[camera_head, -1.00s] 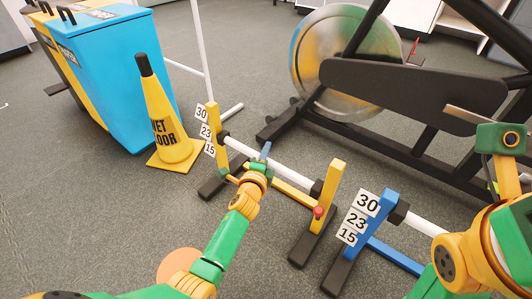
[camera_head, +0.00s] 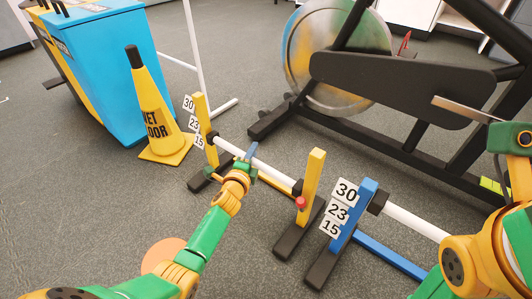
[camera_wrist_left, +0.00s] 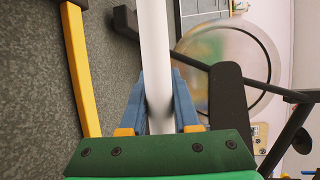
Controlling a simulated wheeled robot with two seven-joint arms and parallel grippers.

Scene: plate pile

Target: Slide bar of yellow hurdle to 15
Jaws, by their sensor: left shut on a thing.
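The yellow hurdle (camera_head: 312,175) stands left of centre in the head view, with labels 30, 23 and 15 on its left post. Its white bar (camera_head: 272,170) runs between black end sliders; the left slider (camera_head: 212,138) is close to the 15 label. A red knob (camera_head: 300,203) is on the right post, just below the right slider. My left gripper (camera_head: 251,152) is shut around the bar near its middle. In the left wrist view the bar (camera_wrist_left: 155,45) lies between the blue fingers (camera_wrist_left: 160,100).
A blue hurdle (camera_head: 352,225) with the same labels stands just to the right. A yellow wet-floor cone (camera_head: 152,100) and a blue bin (camera_head: 105,65) are at the left. An exercise bike (camera_head: 400,90) stands behind the hurdles.

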